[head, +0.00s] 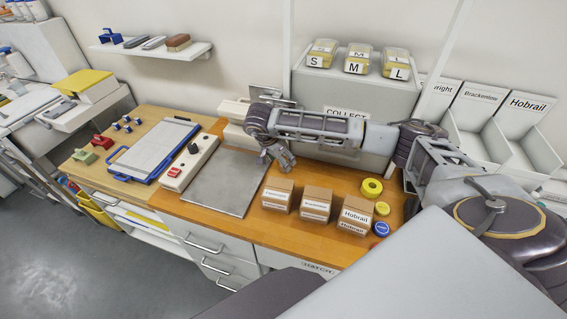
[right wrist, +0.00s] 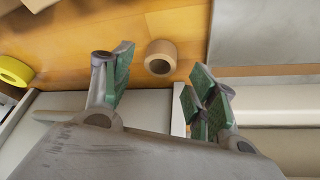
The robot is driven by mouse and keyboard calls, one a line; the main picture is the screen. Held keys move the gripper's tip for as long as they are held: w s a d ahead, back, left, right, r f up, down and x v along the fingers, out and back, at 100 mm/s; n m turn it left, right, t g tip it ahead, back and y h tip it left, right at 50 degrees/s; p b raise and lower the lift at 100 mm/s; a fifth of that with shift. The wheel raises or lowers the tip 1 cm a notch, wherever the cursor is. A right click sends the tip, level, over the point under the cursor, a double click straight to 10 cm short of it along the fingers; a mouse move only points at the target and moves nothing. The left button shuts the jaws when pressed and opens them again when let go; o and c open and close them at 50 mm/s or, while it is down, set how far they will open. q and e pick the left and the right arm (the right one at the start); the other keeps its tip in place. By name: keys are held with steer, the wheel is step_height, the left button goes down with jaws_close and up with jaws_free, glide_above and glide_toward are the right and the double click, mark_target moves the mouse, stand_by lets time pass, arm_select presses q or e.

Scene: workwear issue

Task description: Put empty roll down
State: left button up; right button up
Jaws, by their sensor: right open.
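A small tan roll (right wrist: 160,57) with an open hollow centre rests on the wooden bench top in the right wrist view. It lies beyond and between the fingertips of my right gripper (right wrist: 160,78), with gaps on both sides. That gripper is open, with green pads, and nothing is in its grasp. In the head view my right gripper (head: 283,160) is low over the back of the bench, near the grey plate (head: 222,184). I cannot make out the tan roll in the head view. My left gripper is not in view.
Three labelled cartons (head: 316,204) stand in front of the arm. A yellow roll (head: 371,188) and small round items lie to their right; the yellow roll also shows in the right wrist view (right wrist: 14,70). A grey cabinet (head: 345,87) rises behind the bench. The plate is clear.

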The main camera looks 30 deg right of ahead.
steer(key=b+v, duration=0.1)
steer(key=v, duration=0.8)
steer(key=shift+f, duration=0.1)
stand_by(0.4)
